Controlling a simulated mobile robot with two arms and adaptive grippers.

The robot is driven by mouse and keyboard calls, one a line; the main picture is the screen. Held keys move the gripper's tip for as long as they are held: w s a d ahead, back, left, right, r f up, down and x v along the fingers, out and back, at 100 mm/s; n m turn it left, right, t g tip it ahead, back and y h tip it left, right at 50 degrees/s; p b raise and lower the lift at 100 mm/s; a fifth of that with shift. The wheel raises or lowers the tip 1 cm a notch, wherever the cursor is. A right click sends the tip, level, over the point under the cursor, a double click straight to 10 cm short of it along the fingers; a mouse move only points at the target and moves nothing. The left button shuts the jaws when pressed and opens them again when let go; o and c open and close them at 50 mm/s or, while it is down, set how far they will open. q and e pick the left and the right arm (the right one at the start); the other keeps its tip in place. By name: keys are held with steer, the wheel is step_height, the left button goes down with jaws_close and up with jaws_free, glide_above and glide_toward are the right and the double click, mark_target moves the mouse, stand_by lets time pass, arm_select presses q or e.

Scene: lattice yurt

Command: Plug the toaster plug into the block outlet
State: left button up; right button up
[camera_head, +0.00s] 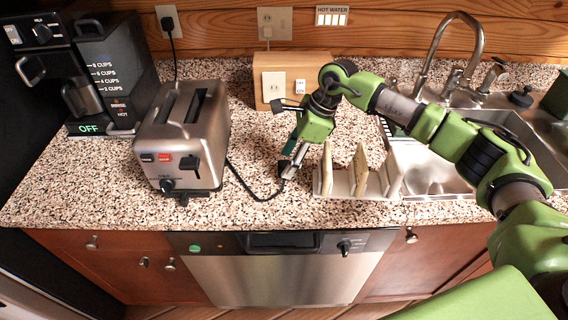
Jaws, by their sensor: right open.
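The silver toaster (210,130) stands on the counter at left centre. Its black cord (248,191) runs from its right side along the counter to the dark plug (281,170). My right gripper (290,171) points down at the plug, with its fingertips right beside it. The gripper is open; it partly hides the plug, and I cannot tell whether a finger touches it. The wooden block outlet (262,66) stands behind, near the back wall, with a pale socket plate (274,88) on its front. My left gripper is not in view.
A white rack (340,188) with upright slices (360,170) stands just right of my right gripper. A metal sink (427,172) and faucet are at right. A coffee maker (108,60) is at left. Bare counter (250,145) lies between toaster and gripper.

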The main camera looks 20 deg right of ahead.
steer(key=shift+x, duration=0.95)
steer(key=shift+r, duration=0.1)
steer(key=c, duration=1.1)
steer(key=shift+r, duration=0.15)
